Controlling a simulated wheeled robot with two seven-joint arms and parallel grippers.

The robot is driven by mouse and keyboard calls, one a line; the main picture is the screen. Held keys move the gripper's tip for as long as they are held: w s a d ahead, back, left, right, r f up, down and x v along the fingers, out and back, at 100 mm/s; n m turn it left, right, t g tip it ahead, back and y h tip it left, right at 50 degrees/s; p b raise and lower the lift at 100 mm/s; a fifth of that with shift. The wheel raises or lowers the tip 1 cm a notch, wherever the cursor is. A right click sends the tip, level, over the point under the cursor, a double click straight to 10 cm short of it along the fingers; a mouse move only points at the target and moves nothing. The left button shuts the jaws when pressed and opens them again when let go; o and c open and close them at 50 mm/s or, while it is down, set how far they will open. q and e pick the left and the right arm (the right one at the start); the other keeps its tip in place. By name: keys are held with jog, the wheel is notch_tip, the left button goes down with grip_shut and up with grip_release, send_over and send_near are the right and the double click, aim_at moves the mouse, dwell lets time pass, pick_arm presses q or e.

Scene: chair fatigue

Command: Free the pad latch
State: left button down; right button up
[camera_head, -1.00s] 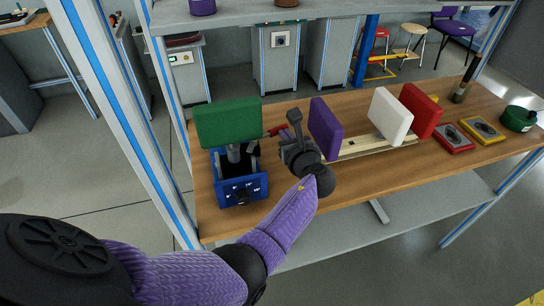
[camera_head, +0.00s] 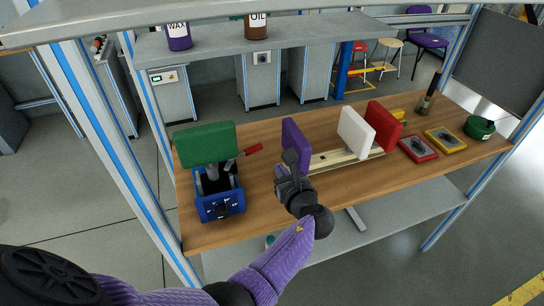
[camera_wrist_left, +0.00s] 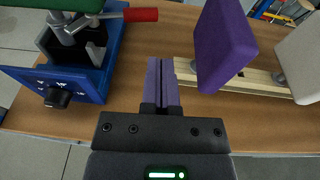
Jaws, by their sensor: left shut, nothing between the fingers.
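A green pad (camera_head: 205,145) sits on a post in a blue fixture (camera_head: 220,204) with a dial, at the left end of the bench. A lever with a red handle (camera_head: 252,149) sticks out to the right below the pad; its handle also shows in the left wrist view (camera_wrist_left: 140,15). I cannot tell whether this lever is the pad latch. My left gripper (camera_head: 290,157) is shut and empty, right of the fixture and apart from the lever. In the left wrist view its fingers (camera_wrist_left: 161,82) point over bare wood between the fixture and the purple pad (camera_wrist_left: 222,42).
Purple, white (camera_head: 355,132) and red (camera_head: 383,126) pads stand along a light wooden rack (camera_head: 330,161). Red (camera_head: 418,148) and yellow (camera_head: 446,140) trays and a green tin (camera_head: 480,128) lie at the right. A shelf (camera_head: 220,40) overhangs the back. Wood in front of the rack is clear.

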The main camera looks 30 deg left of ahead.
pick_arm(q)
jog(key=v, duration=0.3)
jog(key=w+p+v, duration=0.1)
jog(key=shift+s+d, duration=0.3)
jog(key=shift+d, duration=0.3)
